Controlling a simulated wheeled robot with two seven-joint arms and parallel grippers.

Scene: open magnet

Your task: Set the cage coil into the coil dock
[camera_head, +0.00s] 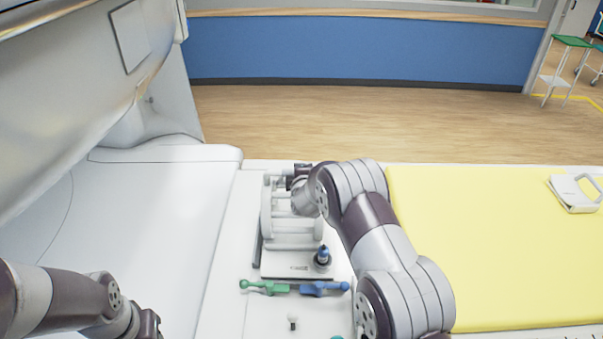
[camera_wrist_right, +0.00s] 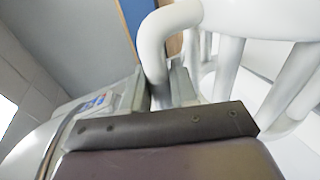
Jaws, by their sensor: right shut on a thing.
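The white cage coil (camera_head: 281,215), with rings and bars, is on the patient table at the centre of the head view. A pale base plate (camera_head: 290,270) with a dark edge lies at its near end; it looks like the coil dock. I cannot tell whether the coil rests on it or hangs just above. My right gripper (camera_head: 298,180), partly hidden by its arm, is at the coil's far end. In the right wrist view the gripper (camera_wrist_right: 172,92) is shut on the coil's curved white handle (camera_wrist_right: 153,50). My left gripper (camera_head: 150,326) is at the bottom edge, mostly cut off.
A blue-topped plug (camera_head: 322,256) stands on the plate's right corner. A green piece (camera_head: 264,287) and a blue piece (camera_head: 324,288) lie in front. A yellow mat (camera_head: 490,250) covers the right, with a white handled object (camera_head: 574,193). The scanner (camera_head: 70,100) is at left.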

